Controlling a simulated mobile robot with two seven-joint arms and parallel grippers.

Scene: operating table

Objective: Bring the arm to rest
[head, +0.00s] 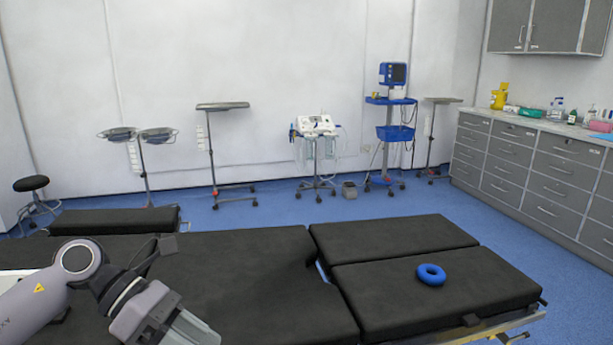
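My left arm comes in from the lower left over the black operating table (235,265). Its grey wrist bends down toward the bottom edge. My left gripper (190,331) is at the bottom of the picture, partly cut off by the edge. The fingertips are not clear enough to show whether it is open or shut. My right arm and gripper are not in view.
A blue ring (431,274) lies on the right padded section of the table, well away from my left gripper. Wheeled stands, a blue equipment cart (394,133) and a stool (31,184) stand behind the table. Grey drawer cabinets (545,175) line the right wall.

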